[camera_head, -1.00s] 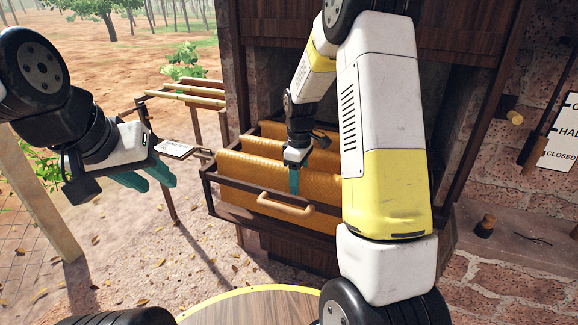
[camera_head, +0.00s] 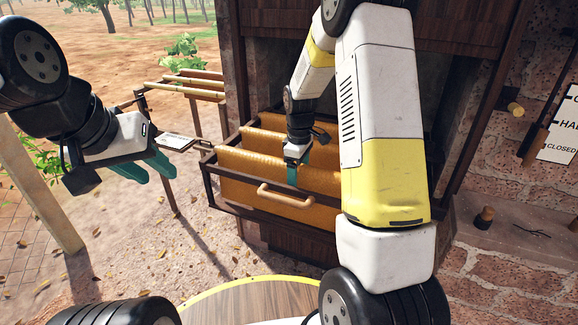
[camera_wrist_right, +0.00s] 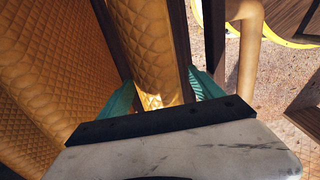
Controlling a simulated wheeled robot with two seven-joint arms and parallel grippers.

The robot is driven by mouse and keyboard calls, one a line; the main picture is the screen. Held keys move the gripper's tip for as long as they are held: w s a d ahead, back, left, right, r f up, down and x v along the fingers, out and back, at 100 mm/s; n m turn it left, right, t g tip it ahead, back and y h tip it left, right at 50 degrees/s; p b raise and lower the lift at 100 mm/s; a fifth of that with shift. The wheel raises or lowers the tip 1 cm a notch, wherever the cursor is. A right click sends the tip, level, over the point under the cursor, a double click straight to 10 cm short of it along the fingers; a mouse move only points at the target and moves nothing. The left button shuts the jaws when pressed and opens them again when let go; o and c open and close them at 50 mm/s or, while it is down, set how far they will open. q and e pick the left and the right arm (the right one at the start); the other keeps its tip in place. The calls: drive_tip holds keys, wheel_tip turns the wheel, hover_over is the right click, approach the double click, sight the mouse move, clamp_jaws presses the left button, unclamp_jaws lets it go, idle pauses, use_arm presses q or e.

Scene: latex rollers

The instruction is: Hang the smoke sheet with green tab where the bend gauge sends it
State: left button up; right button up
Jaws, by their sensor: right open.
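Several amber, quilt-textured smoke sheets hang side by side in a pulled-out dark wooden rack; the front sheet (camera_head: 240,175) faces me. My right gripper (camera_head: 292,178) points down at the front sheet's top edge. In the right wrist view its open teal fingers (camera_wrist_right: 162,82) stand on either side of a narrow strip of sheet (camera_wrist_right: 158,70); I cannot tell whether they touch it. My left gripper (camera_head: 160,170) is empty, its teal fingers apart, in the air left of the rack. I see no green tab. I cannot make out a bend gauge.
The rack has a pale wooden handle (camera_head: 285,196) on its front. A small labelled plate (camera_head: 176,141) sits left of the rack, before a pole stand (camera_head: 190,85). A sign (camera_head: 562,130) and a brick ledge (camera_head: 515,225) are at right. My right arm hides the rack's right part.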

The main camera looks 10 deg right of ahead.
wheel_tip(320, 180, up, 8)
drive_tip(key=shift+f, duration=0.1)
drive_tip(key=s+r+m+t, duration=0.2)
drive_tip(key=s+r, duration=0.3)
drive_tip(key=s, duration=0.3)
drive_tip(key=s+a+r+m+t+y, duration=0.1)
drive_tip(key=s+r+m+t, duration=0.1)
drive_tip(key=s+r+m, duration=0.3)
drive_tip(key=s+a+r+m+t+y, duration=0.1)
drive_tip(key=s+r, duration=0.4)
drive_tip(key=s, duration=0.6)
drive_tip(key=m+t, duration=0.1)
drive_tip(key=m, duration=0.1)
drive_tip(key=shift+s+r+m, duration=0.15)
drive_tip(key=shift+r+m, duration=0.05)
drive_tip(key=shift+m, duration=0.1)
